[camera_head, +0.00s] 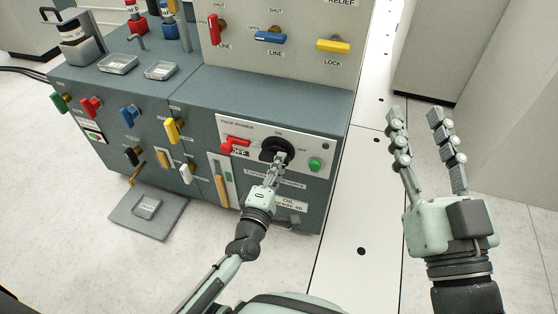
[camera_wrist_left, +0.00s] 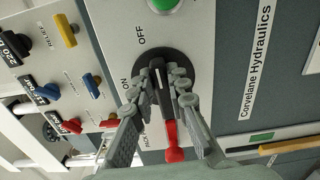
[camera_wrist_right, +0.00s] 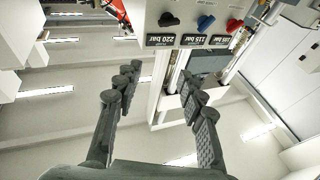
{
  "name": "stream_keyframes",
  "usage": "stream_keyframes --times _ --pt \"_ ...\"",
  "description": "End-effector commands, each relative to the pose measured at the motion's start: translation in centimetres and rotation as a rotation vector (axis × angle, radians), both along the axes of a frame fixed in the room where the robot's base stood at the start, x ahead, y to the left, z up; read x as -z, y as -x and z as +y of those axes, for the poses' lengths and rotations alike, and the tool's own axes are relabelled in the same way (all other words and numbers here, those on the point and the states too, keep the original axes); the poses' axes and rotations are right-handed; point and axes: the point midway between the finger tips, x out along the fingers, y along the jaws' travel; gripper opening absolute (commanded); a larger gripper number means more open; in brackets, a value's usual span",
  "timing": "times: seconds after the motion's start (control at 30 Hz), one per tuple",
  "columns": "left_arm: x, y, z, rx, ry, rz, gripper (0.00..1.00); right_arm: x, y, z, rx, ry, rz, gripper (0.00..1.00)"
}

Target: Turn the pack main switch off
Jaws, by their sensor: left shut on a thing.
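The pack main switch (camera_head: 268,149) is a black round knob on the light plate marked "PACK POWER", with ON above it and OFF to its right in the head view. It also shows in the left wrist view (camera_wrist_left: 178,58), where ON is at its left and OFF at its upper left. My left gripper (camera_head: 281,156) has its fingers on both sides of the knob's raised grip and is shut on it. Its fingers (camera_wrist_left: 166,80) hide part of the knob. A red handle (camera_wrist_left: 173,147) shows between them, lower down. My right gripper (camera_head: 416,108) is open and empty, well right of the cabinet.
On the same plate are a red lever (camera_head: 236,146) and a green button (camera_head: 315,164). Coloured handles, including a yellow one (camera_head: 173,130), line the cabinet front to the left. A grey box (camera_head: 433,50) stands at the upper right. The floor around my right gripper is clear.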

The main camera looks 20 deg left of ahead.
Motion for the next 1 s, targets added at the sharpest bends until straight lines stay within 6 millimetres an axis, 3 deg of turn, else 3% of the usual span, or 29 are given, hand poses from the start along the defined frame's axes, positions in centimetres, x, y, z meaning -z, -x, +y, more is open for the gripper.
stream_keyframes --times 0.3,0.7,0.73,0.8,0.87,1.0 --pt "0.2 0.0 0.0 0.000 -0.066 -0.001 0.00 1.9 -0.7 -0.5 0.014 0.046 0.087 0.40" --pt "0.2 0.0 0.0 0.000 -0.071 -0.001 0.00 2.1 -0.8 -0.5 0.016 0.050 0.092 0.40" --pt "0.2 0.0 0.0 0.000 -0.071 -0.001 0.19 2.1 -0.8 -0.5 0.016 0.050 0.092 0.40" --pt "0.2 0.0 0.0 0.000 -0.071 -0.001 0.28 2.1 -0.8 -0.5 0.015 0.049 0.092 0.40" --pt "0.2 0.0 0.0 0.000 -0.070 -0.001 0.35 2.1 -0.7 -0.5 0.015 0.049 0.092 0.40" --pt "0.2 0.0 0.0 0.000 -0.069 -0.001 0.36 2.1 -0.7 -0.5 0.015 0.049 0.091 0.40"
